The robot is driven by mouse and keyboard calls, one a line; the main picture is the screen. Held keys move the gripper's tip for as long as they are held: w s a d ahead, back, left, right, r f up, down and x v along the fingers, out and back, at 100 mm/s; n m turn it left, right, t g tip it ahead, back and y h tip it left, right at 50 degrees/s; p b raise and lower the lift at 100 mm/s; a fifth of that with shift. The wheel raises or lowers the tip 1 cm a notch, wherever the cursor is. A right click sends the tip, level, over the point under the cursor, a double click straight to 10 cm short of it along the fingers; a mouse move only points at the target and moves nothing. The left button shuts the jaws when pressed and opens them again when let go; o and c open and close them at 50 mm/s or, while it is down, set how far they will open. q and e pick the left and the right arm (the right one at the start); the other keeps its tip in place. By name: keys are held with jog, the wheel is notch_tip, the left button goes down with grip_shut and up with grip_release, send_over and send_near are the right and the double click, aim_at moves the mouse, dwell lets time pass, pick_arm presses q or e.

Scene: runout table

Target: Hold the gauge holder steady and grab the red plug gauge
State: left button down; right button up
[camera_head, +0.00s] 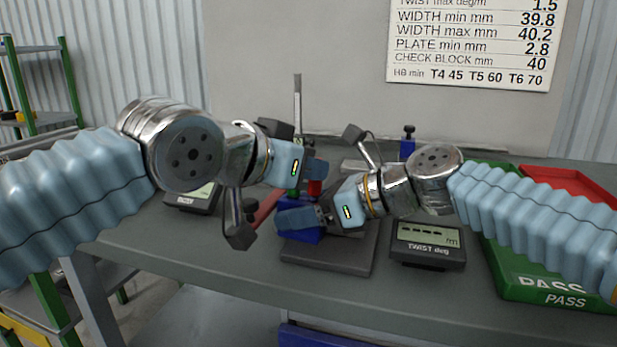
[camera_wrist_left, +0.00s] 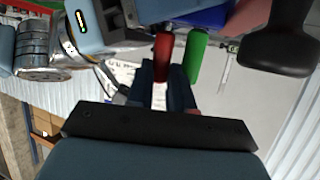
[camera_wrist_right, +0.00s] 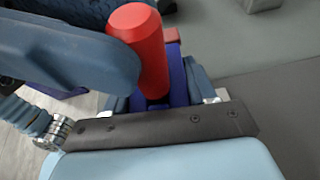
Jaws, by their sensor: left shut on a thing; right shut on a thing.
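The red plug gauge (camera_head: 315,187) stands upright beside the green plug gauge (camera_head: 294,188) at the blue gauge holder (camera_head: 303,235). My left gripper (camera_head: 308,171) is shut on the red plug gauge; the left wrist view shows the red gauge (camera_wrist_left: 163,52) at its fingertips with the green gauge (camera_wrist_left: 197,55) just beside it. My right gripper (camera_head: 302,217) is shut on the gauge holder, lower down. In the right wrist view the holder (camera_wrist_right: 178,75) lies between its fingers, with the red gauge (camera_wrist_right: 145,50) rising above. The fingers hide much of the holder.
A dark plate (camera_head: 330,255) lies under the holder. A twist readout (camera_head: 428,245) stands to its right, and another readout (camera_head: 192,198) to the left. A green PASS tray (camera_head: 520,275) and a red tray (camera_head: 570,185) are at the right. A black-headed arm (camera_head: 238,235) stands close left.

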pick_arm(q)
notch_tip(320, 180, up, 10)
jog(key=shift+f, duration=0.25)
pick_arm(e)
jog(key=o, duration=1.2)
